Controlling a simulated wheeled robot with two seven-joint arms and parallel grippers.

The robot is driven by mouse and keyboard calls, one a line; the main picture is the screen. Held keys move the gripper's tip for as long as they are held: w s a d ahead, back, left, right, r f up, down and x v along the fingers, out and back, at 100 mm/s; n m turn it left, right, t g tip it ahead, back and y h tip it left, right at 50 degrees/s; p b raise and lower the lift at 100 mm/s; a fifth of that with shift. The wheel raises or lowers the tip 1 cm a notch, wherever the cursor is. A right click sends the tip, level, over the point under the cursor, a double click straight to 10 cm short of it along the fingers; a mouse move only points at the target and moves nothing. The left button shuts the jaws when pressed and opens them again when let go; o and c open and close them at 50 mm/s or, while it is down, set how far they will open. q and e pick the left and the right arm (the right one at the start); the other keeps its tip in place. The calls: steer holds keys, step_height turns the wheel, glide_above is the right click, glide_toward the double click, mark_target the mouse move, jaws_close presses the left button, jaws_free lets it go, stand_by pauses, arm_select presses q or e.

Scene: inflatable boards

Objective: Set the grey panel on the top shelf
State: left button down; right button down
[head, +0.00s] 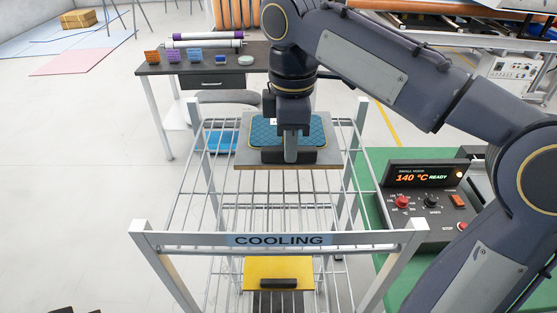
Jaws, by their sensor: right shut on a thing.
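The grey panel (246,156) is a flat board with a brown front edge and a blue quilted pad (265,131) on top. It is level over the rear part of the cooling rack. My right gripper (291,152) points down from above and is shut on the panel at a dark block on its middle. The top shelf (235,205) is bare wire in front of the panel. I cannot tell whether the panel touches the wires or hangs just above them. Small dark tips at the bottom left edge may be my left gripper (77,310).
The rack's front rail carries a COOLING sign (279,240). A yellow panel (262,272) with a dark handle lies lower in the rack; a blue one (223,141) shows at the rear left. A control box (430,200) reading 140 °C READY stands right. A dark table (205,68) is behind.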

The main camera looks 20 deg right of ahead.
mark_target(279, 164)
steer(key=shift+w+a+f, duration=0.25)
steer(key=shift+a+f, duration=0.1)
steer(key=shift+f, duration=0.15)
steer(key=shift+w+a+f, duration=0.25)
steer(key=shift+a+f, duration=0.1)
steer(key=shift+f, duration=0.15)
steer(key=shift+w+a+f, duration=0.1)
steer(key=shift+a+f, duration=0.05)
steer(key=shift+f, duration=1.6)
steer(key=c, duration=1.4)
jaws_free()
steer(key=shift+f, duration=0.15)
steer(key=shift+o, duration=0.2)
step_height(279, 164, up, 12)
steer(key=shift+r+p, duration=0.15)
steer(key=shift+p, duration=0.6)
